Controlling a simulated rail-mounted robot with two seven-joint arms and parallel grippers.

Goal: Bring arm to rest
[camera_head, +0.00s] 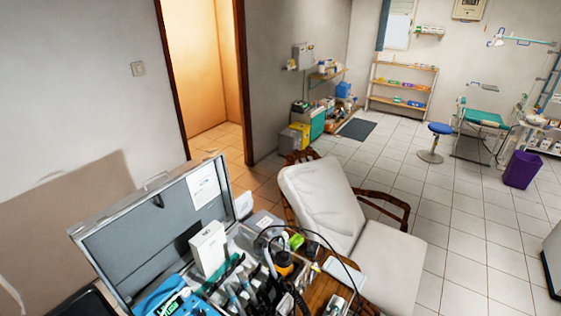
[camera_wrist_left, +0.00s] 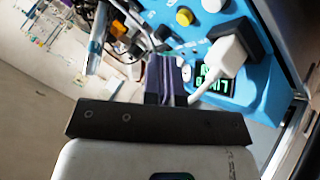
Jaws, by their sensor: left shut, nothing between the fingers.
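In the left wrist view my left gripper (camera_wrist_left: 167,82) shows with its two dark fingers together and nothing between them. The fingertips point toward a blue device (camera_wrist_left: 265,85) with a lit green display, knobs and a white plug (camera_wrist_left: 230,50). Whether they touch it I cannot tell. In the head view the blue device (camera_head: 178,300) sits at the bottom, inside an open grey case (camera_head: 125,245). I cannot make out my left gripper in the head view. My right gripper shows in neither view.
The case also holds a white box (camera_head: 208,248) and several dental tools and cables. A white cushioned chair (camera_head: 320,200) stands close beside it. Open tiled floor (camera_head: 470,225) lies beyond, with a blue stool (camera_head: 440,129) and a purple bin (camera_head: 521,169).

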